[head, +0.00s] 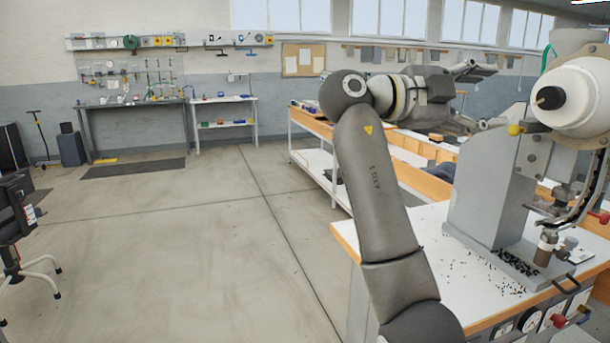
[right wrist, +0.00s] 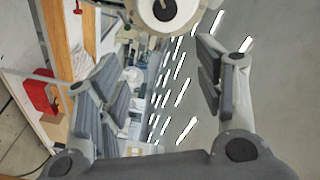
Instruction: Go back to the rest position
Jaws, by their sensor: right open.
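My right gripper (head: 483,97) is raised in the air at the end of my right arm, left of the eyelet press head and above the level of the benches. Its two fingers are spread, with nothing between them. In the right wrist view the open fingers (right wrist: 163,65) stand wide apart, and the floor and room show between them. The grey eyelet press (head: 490,190), with a white round drum (head: 590,100), stands on the white bench at the right. My left gripper is out of view.
Small black eyelets (head: 516,263) lie scattered on the press base and white worktop (head: 440,240). A wood-edged bench (head: 312,123) stands behind my arm. A tool bench (head: 130,103) lines the back wall. A chair (head: 20,225) stands at left; the middle floor is clear.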

